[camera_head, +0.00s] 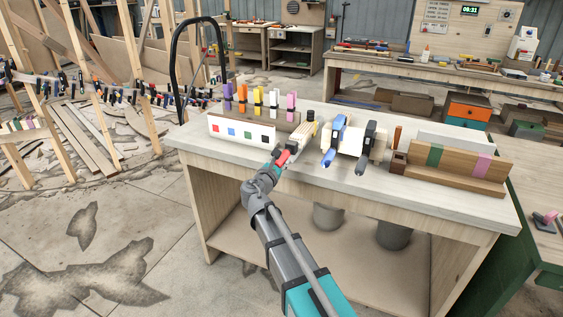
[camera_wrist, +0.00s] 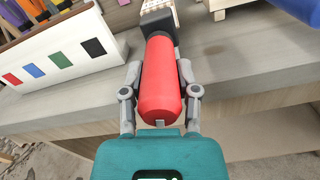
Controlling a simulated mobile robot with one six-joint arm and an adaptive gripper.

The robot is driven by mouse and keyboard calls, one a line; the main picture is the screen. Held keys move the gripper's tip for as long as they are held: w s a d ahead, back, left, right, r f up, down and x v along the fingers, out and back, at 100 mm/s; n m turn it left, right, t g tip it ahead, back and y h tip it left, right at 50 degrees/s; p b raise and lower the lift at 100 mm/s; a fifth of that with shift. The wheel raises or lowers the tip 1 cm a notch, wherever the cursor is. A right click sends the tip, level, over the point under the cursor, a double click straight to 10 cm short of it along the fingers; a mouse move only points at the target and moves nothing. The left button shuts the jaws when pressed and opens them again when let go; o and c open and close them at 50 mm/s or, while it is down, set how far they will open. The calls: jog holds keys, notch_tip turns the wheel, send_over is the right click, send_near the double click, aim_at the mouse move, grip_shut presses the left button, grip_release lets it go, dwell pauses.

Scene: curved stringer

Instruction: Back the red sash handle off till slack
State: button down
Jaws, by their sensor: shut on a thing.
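The red sash handle (camera_wrist: 163,80) is a rounded red cylinder that fills the middle of the wrist view. A dark block, part of the clamp (camera_wrist: 158,27), sits at its far end. My gripper (camera_wrist: 160,85) has one finger on each side of the handle and is shut on it. In the head view the red handle (camera_head: 280,157) shows small at the front of the bench, with my gripper (camera_head: 276,164) at it. The clamp's pale bar (camera_head: 305,133) runs back from there over the bench top. The finger pads' contact faces are hidden.
A white box with coloured squares (camera_head: 242,131) stands left of the clamp, with coloured-handled tools behind it. Blue-handled (camera_head: 334,140) and black (camera_head: 368,148) clamps stand to the right. A wooden rack (camera_head: 455,165) is farther right. The bench's front strip (camera_head: 330,182) is mostly clear.

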jog(key=shift+d, duration=0.1)
dwell(0.4)
jog(key=shift+c, duration=1.8)
grip_release()
jog(key=v, duration=1.2)
jog(key=shift+v, duration=1.3)
